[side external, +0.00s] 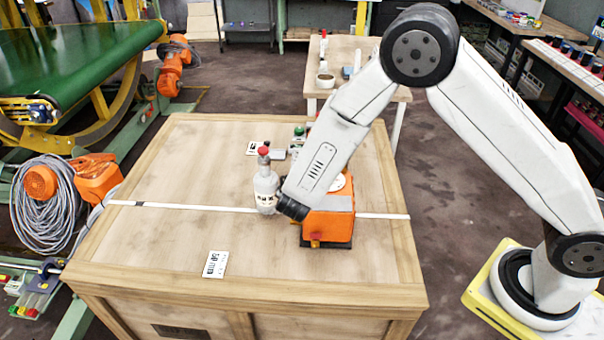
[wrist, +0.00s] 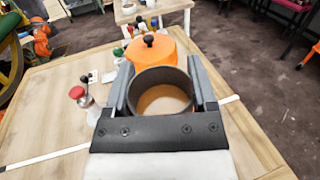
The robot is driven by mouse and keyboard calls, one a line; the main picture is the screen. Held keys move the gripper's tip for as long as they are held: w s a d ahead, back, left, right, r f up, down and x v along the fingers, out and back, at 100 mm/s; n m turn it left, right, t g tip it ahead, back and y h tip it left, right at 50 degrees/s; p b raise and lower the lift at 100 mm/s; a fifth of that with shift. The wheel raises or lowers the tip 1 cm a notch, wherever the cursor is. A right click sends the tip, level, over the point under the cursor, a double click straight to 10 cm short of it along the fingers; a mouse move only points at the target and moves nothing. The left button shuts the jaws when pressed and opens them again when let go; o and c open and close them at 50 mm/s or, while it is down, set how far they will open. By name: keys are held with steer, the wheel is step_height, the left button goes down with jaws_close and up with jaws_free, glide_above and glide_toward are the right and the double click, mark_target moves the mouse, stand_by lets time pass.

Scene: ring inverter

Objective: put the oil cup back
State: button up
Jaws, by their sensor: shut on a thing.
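The oil cup (wrist: 163,100), a dark grey round cup with a tan inside, sits between the two fingers of my gripper (wrist: 161,72) in the wrist view. The fingers are shut on it from left and right, and its mouth faces the camera. Its underside is hidden, so I cannot tell whether it touches anything below. An orange body (wrist: 150,50) with a black knob stands just beyond the cup. In the side view an orange block (side external: 328,222) on a dark base is beside the end of my arm.
A pale bottle-like thing (side external: 266,188) with a red top stands close left of my arm's end; the wrist view shows it too (wrist: 84,98). A white label (side external: 216,264) and a white strip (side external: 180,207) lie on the wooden table (side external: 150,250). The table's left side is mostly clear.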

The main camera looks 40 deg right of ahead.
steer(key=w+a+r+n+t+y, duration=0.2)
steer(key=w+a+n+t+y, duration=0.25)
steer(key=a, duration=0.25)
steer(key=w+a+r+n+t+y, duration=0.2)
steer(key=w+a+n+t+y, duration=0.1)
steer(key=a+y, duration=0.25)
step_height(320, 180, down, 25)
steer(key=h, duration=0.1)
steer(key=shift+a+f, duration=0.2)
steer(key=shift+s+f, duration=0.1)
steer(key=shift+f, duration=0.1)
steer(key=shift+f, duration=3.2)
steer(key=shift+f, duration=0.6)
steer(key=o, duration=1.3)
steer(key=shift+o, duration=0.2)
